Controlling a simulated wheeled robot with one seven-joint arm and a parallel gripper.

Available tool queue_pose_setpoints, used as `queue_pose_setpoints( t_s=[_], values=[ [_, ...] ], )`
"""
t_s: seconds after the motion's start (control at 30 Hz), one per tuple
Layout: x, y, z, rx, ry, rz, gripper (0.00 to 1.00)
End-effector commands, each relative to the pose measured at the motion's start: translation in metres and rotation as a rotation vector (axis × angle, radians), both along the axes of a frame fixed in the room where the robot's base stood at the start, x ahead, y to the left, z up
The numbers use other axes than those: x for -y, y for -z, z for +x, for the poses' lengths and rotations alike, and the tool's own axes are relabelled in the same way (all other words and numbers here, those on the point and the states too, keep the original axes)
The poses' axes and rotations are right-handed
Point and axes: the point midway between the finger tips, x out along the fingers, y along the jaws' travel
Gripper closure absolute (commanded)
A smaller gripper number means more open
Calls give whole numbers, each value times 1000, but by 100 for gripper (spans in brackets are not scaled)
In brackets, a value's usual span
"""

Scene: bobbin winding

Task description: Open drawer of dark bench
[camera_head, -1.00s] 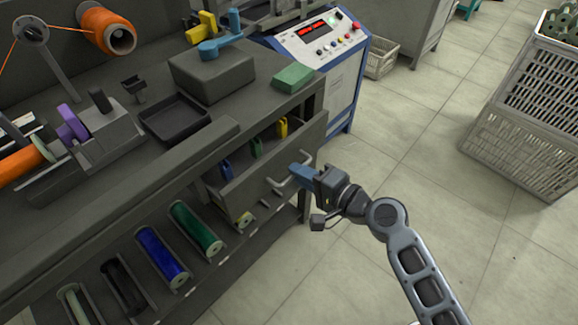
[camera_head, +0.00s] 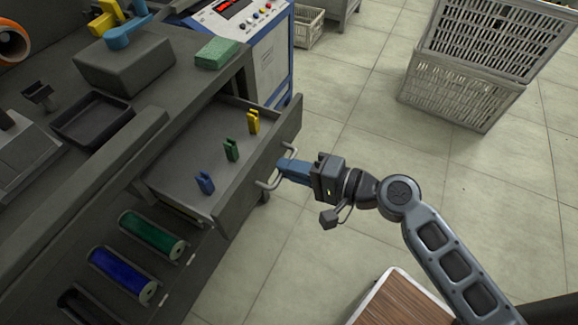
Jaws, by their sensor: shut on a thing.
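The dark bench (camera_head: 110,130) stands at the left. Its drawer (camera_head: 263,158) is pulled well out to the right, and its inside floor shows. A blue clip (camera_head: 205,183), a green clip (camera_head: 231,149) and a yellow clip (camera_head: 253,122) stand in a row inside it. The drawer handle (camera_head: 264,184) is a pale bar on the drawer's front. My gripper (camera_head: 282,169) has blue fingers and is shut on the handle, from the right side. The fingers hide the handle's middle.
Spools in green (camera_head: 153,233) and blue (camera_head: 122,272) lie in slots below the drawer. A blue-and-white control cabinet (camera_head: 262,50) stands behind the bench. Pale crates (camera_head: 465,90) stand at the upper right. A brown wooden top (camera_head: 400,302) is at the bottom. Floor right of the drawer is clear.

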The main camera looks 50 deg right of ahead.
Motion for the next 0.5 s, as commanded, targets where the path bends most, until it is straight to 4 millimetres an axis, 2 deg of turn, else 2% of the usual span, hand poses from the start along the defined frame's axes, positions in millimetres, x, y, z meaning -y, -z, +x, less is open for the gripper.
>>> queue_pose_setpoints(
  t_s=[0.07,0.1,0.3,0.5],
  values=[
    [0,1,0,-2,0,-1,100],
    [0,1,0,-2,0,-1,84],
    [0,1,0,-1,0,0,65],
    [0,0,0,0,0,0,63]
  ],
)
